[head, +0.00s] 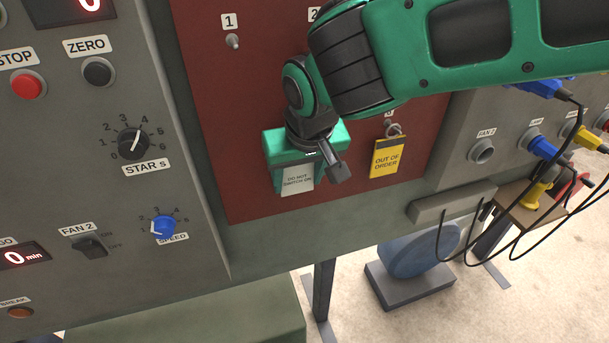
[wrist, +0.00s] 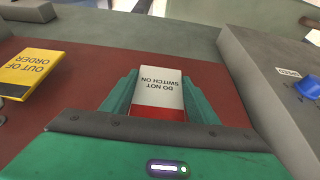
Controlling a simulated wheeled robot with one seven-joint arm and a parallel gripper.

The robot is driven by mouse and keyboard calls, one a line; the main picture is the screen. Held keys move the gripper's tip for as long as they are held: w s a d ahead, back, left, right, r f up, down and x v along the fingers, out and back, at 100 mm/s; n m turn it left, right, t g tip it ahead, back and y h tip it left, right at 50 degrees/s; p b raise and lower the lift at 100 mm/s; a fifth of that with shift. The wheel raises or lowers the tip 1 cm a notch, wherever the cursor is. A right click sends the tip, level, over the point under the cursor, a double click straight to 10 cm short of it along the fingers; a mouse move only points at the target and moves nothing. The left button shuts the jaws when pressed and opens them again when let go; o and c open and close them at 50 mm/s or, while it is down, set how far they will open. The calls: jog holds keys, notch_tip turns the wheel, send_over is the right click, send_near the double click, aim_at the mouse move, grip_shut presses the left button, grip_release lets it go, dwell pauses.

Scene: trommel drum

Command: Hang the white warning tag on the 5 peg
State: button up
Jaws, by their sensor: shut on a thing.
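The white warning tag (head: 298,179) reads "DO NOT SWITCH ON" and hangs below my gripper in front of the red panel. In the wrist view the white tag (wrist: 158,92) has a red band at its end nearest the gripper and sits between the two green fingers. My gripper (wrist: 157,98) is shut on the tag; it also shows in the head view (head: 300,170). The peg labelled 1 (head: 233,41) is bare at the panel's upper left. The 5 peg cannot be made out; my arm and gripper cover much of the panel.
A yellow "OUT OF ORDER" tag (head: 388,158) hangs on a peg right of my gripper. Grey panels with knobs and buttons stand to the left. Blue and yellow plugs with black cables (head: 545,148) crowd the right. A grey ledge (head: 452,205) juts out below.

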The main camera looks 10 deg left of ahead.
dwell(0.4)
jog(key=o, duration=1.1)
